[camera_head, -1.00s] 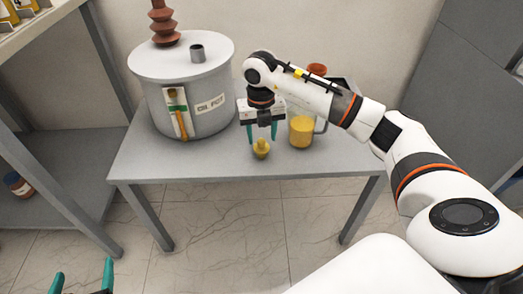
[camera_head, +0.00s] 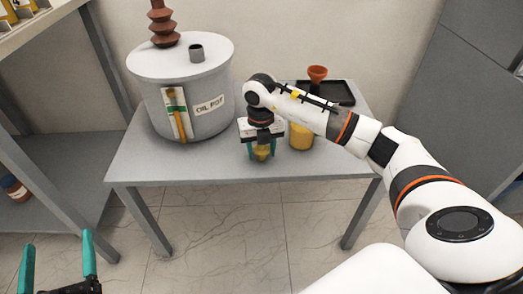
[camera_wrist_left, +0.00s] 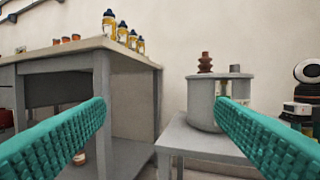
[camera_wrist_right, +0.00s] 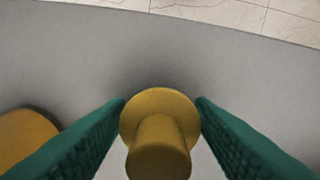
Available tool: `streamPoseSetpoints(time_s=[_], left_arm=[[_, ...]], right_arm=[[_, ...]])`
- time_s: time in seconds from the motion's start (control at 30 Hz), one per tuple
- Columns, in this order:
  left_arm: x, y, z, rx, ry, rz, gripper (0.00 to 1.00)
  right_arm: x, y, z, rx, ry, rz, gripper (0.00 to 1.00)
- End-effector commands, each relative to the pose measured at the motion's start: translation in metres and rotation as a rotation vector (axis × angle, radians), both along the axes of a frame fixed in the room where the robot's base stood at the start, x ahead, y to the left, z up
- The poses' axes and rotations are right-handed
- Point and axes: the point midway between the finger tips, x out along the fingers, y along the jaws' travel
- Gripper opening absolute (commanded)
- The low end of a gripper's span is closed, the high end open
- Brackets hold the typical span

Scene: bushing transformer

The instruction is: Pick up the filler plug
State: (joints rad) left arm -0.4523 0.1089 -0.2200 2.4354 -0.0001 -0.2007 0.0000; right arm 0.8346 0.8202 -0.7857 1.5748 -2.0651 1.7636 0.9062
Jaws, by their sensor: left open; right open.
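The yellow filler plug (camera_head: 262,153) stands on the grey table (camera_head: 190,167) near its front edge. In the right wrist view the plug (camera_wrist_right: 159,130) sits between the two teal fingers, with its round flange close to both fingertips. My right gripper (camera_head: 262,152) is open and lowered around the plug from above. Whether the fingers touch the plug I cannot tell. My left gripper (camera_head: 58,268) is open and empty at the lower left, away from the table; its fingers also frame the left wrist view (camera_wrist_left: 160,105).
The grey oil pot (camera_head: 205,105) with a brush on its side stands left of the plug. A yellow container (camera_head: 301,136) stands close to the right of the plug, with an orange funnel (camera_head: 317,75) and black tray (camera_head: 338,93) behind. Shelving is at left.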

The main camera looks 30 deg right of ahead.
Motion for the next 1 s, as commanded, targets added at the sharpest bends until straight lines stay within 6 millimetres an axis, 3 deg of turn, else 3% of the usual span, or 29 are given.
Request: streamPoseSetpoints(time_s=[0.03, 0.2, 0.57, 0.77, 1.0], left_arm=[[0.000, 0.000, 0.000, 0.000, 0.000, 0.000, 0.78], [0.000, 0.000, 0.000, 0.000, 0.001, 0.000, 0.78], [0.001, 0.000, -0.001, 0.005, 0.016, 0.001, 0.78], [0.001, 0.003, -0.022, 0.040, 0.154, 0.008, 0.78], [-0.008, 0.013, -0.063, 0.108, 0.421, 0.027, 0.78]], right_arm=[[0.000, 0.000, 0.000, 0.000, 0.000, 0.000, 0.44], [0.000, 0.000, 0.000, 0.000, 0.000, 0.000, 0.19], [0.000, 0.000, 0.005, 0.001, -0.001, 0.000, 0.18], [0.001, 0.000, 0.025, 0.000, -0.004, 0.000, 0.18], [0.001, 0.000, 0.065, 0.000, -0.003, 0.000, 0.18]])
